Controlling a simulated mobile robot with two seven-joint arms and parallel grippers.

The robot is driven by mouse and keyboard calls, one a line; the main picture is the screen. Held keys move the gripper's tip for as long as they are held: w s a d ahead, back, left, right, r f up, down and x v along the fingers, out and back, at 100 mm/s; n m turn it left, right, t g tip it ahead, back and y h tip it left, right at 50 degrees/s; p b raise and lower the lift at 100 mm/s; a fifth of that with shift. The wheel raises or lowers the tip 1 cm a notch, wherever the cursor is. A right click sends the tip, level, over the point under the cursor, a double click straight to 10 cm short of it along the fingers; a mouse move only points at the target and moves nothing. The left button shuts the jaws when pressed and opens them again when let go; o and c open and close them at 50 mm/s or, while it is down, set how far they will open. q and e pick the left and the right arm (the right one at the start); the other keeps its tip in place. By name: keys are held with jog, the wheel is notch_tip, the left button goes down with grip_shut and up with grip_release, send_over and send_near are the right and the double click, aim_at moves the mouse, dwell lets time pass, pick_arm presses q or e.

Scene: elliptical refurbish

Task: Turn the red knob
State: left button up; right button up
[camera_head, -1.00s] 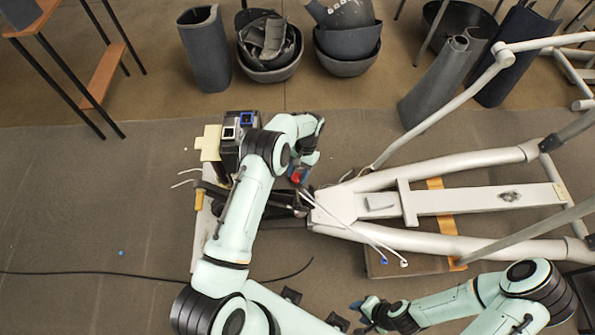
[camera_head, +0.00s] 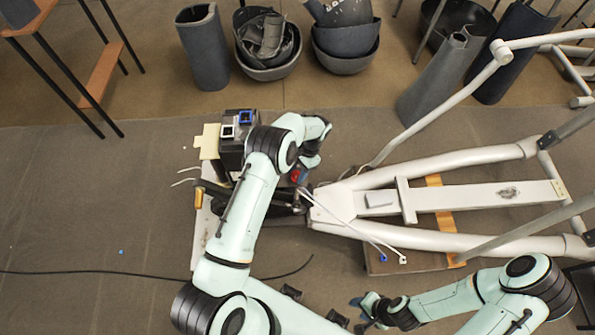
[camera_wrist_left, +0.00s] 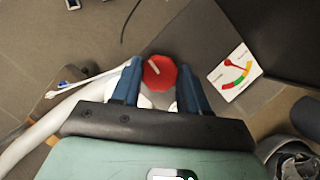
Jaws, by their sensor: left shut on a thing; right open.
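The red knob (camera_wrist_left: 159,72) is octagonal with a pale pointer line, and it sits between the blue fingers of my left gripper (camera_wrist_left: 160,68) in the left wrist view. The left gripper is shut on it. In the head view a small red part of the knob (camera_head: 295,174) shows beside the left gripper (camera_head: 301,172), with the wrist covering most of it. A white dial card (camera_wrist_left: 237,74) with red, yellow and green bands and a red needle lies beside the knob. My right gripper (camera_head: 364,312) is open and empty at the bottom of the head view.
A black box (camera_head: 233,150) with blue and white sockets stands left of my left arm. A white tubular frame (camera_head: 450,165) fills the right side. Two white cables (camera_head: 375,246) hang across its near end. Dark bowls (camera_head: 268,60) stand at the back.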

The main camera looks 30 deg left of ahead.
pick_arm(q)
jog(key=o, duration=1)
jog(key=p+v, duration=0.1)
jog(key=v, duration=1.2)
jog(key=shift+w+r, duration=0.15)
pick_arm(e)
jog(key=shift+w+r, duration=0.9)
jog(key=shift+r, duration=0.1)
jog(key=shift+s, duration=0.1)
